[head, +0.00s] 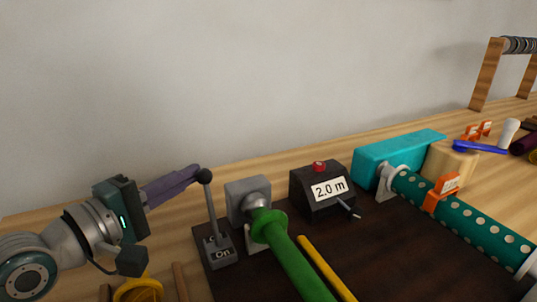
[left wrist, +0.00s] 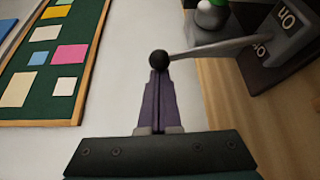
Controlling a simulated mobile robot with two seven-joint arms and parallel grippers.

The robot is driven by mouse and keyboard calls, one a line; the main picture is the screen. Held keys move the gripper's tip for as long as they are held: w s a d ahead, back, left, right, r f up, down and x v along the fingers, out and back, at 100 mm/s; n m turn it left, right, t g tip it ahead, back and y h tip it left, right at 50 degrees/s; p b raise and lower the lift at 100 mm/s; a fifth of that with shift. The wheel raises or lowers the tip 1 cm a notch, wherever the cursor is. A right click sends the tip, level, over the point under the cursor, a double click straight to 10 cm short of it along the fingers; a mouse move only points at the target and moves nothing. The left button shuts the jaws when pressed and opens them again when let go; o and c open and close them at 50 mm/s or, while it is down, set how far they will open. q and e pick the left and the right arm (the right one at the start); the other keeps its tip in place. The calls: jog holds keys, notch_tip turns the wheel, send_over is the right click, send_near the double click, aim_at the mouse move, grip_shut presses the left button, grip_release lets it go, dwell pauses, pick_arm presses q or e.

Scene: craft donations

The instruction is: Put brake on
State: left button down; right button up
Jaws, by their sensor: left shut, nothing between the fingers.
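The brake lever is a grey rod with a black ball knob (head: 205,176) on a small grey base (head: 220,251). The base's front label reads "On"; a second label behind it is partly hidden by the rod. The rod stands near upright, leaning slightly left. My left gripper (head: 190,175) has purple fingers, shut and empty, with their tips right at the knob's left side. In the left wrist view the knob (left wrist: 158,58) sits just beyond the shut fingertips (left wrist: 160,75); whether they touch I cannot tell. My right gripper is not in view.
A green roll (head: 285,257) on a grey mount (head: 247,199) stands right of the lever. A black box (head: 322,193) reading "2.0 m" with a red button stands behind. A yellow rod (head: 326,267) and dotted teal roll (head: 465,220) lie further right. A pinboard (left wrist: 88,62) shows in the wrist view.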

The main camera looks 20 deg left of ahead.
pick_arm(q)
jog(key=shift+s+d+r+m+t, duration=0.25)
jog(key=shift+s+d+m+t, duration=0.25)
jog(key=shift+s+d+m, duration=0.35)
jog(key=shift+s+d+m+t+h+b, duration=0.3)
jog(key=shift+s+d+m+t+b, duration=0.2)
jog(key=shift+s+d+m, duration=0.5)
jog(key=shift+s+d+m+t+h+b, duration=0.4)
jog(key=shift+s+d+m, duration=0.35)
jog(key=shift+d+m, duration=0.4)
